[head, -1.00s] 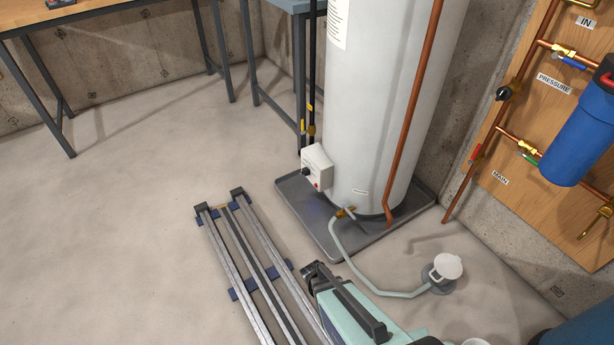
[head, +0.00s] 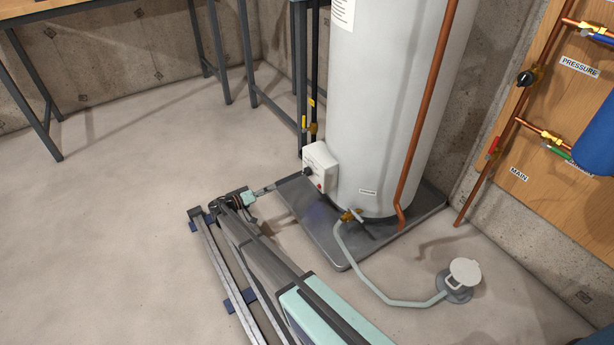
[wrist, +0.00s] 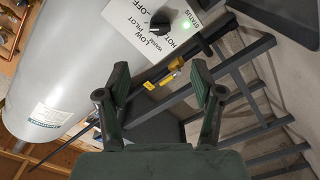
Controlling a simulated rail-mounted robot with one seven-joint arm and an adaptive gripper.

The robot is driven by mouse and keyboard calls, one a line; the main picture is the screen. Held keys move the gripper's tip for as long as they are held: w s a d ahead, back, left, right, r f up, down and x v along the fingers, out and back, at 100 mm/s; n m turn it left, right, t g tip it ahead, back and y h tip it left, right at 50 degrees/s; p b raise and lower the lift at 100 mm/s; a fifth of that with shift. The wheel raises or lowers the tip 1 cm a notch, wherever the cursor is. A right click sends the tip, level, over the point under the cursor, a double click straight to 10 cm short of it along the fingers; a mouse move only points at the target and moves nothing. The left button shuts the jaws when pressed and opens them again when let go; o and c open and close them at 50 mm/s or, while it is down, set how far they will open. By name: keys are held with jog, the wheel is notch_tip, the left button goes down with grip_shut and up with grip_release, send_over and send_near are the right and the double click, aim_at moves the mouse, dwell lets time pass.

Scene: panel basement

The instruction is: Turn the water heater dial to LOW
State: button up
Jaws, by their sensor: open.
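The water heater (head: 385,110) is a tall white tank. Its white control box (head: 322,160) sits low on the left side and carries a dark dial (head: 308,171). In the wrist view the dial (wrist: 159,25) is at the top, beside the printed words OFF, PILOT, LOW, WARM and HOT, seen turned. I cannot tell which mark it points to. My gripper (head: 270,188) is left of the box, apart from it. In the wrist view its two fingers (wrist: 159,75) are spread and empty, with the dial beyond them.
A green status light (wrist: 191,23) shows on the box. A grey drain pan (head: 322,225) lies under the heater. Black and yellow-marked pipes (head: 313,110) rise behind the box. A pale hose (head: 372,283) runs to a floor drain (head: 460,280). The floor at left is open.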

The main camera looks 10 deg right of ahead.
aim_at(306, 172)
jog(key=shift+w+r+b+x, duration=0.1)
jog(key=shift+b+x, duration=0.65)
jog(key=shift+x, duration=2.1)
jog(key=shift+w+r+b+x, duration=0.15)
jog(key=shift+b+x, duration=0.6)
jog(key=shift+x, duration=2.1)
jog(key=shift+w+r+b+x, duration=0.1)
jog(key=shift+b+x, duration=0.65)
jog(key=shift+x, duration=2.1)
jog(key=shift+a, duration=0.2)
jog(key=c, duration=1.1)
